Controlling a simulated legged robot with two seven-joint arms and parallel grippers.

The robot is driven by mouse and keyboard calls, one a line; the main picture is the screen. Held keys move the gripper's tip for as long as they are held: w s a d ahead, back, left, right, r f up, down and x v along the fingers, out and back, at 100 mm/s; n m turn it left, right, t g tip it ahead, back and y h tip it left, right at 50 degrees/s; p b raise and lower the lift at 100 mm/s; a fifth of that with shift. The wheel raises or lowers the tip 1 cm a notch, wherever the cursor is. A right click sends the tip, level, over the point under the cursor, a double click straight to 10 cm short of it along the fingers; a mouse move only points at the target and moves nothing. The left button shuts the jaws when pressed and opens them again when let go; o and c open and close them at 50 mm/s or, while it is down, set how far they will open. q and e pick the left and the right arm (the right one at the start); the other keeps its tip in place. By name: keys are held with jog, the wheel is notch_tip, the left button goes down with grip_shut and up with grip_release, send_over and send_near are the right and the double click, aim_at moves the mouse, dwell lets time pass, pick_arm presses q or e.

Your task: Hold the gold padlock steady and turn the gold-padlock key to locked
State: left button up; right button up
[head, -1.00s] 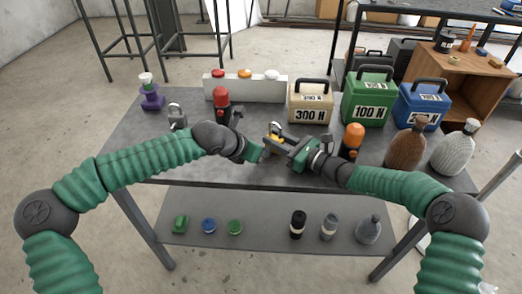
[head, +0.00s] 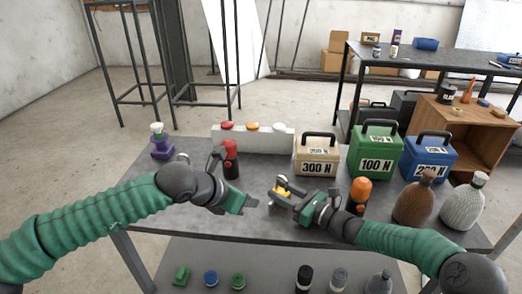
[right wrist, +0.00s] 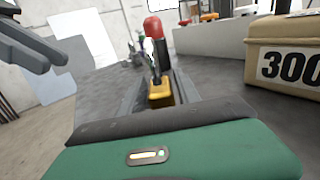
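The gold padlock (head: 283,192) is on the middle of the table, mostly covered by my right gripper. In the right wrist view its yellow body (right wrist: 161,94) sits between the two grey fingers, with no clear gap on either side. My right gripper (head: 277,194) appears shut on it. My left gripper (head: 230,180) is to the left of the padlock, apart from it and empty. Its fingers look spread, one up near the red-topped bottle. It also shows at the upper left of the right wrist view (right wrist: 38,45). I cannot make out the key or its angle.
A red-topped bottle (head: 231,160) stands behind my left gripper. Behind the padlock is a tan 300 N case (head: 316,165). An orange-topped bottle (head: 360,194) stands close to my right wrist. A silver padlock (head: 183,157) is at the left. The table front (head: 260,228) is clear.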

jog(key=shift+o, duration=1.2)
